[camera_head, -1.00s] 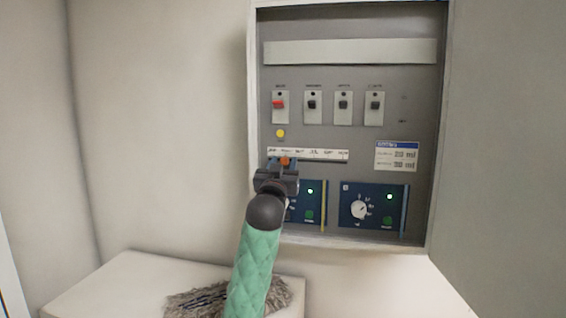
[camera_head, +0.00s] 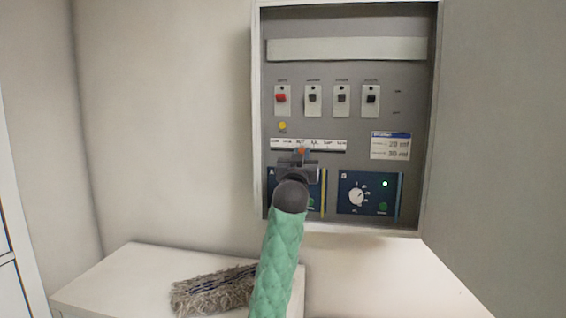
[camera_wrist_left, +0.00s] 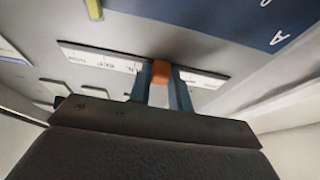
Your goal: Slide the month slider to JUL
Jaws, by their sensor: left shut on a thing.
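The month slider is an orange knob (camera_head: 301,151) on a white strip with month labels (camera_head: 332,146) inside the grey wall cabinet. In the head view the knob sits near the strip's middle, under about the third label; the small print is hard to read, and JUL seems to lie just to its right. My left gripper (camera_head: 300,157) is shut on the knob from the front. In the left wrist view the two fingers clasp the orange knob (camera_wrist_left: 162,72) from both sides, and the strip (camera_wrist_left: 95,59) appears upside down. My right gripper is not in view.
Above the strip are a yellow button (camera_head: 282,127) and several switches, one red (camera_head: 281,98). Below are two blue dial modules, the right one (camera_head: 369,194) clear, the left partly hidden by my arm. A shaggy grey-brown thing (camera_head: 212,290) lies on the white surface (camera_head: 110,280) below.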

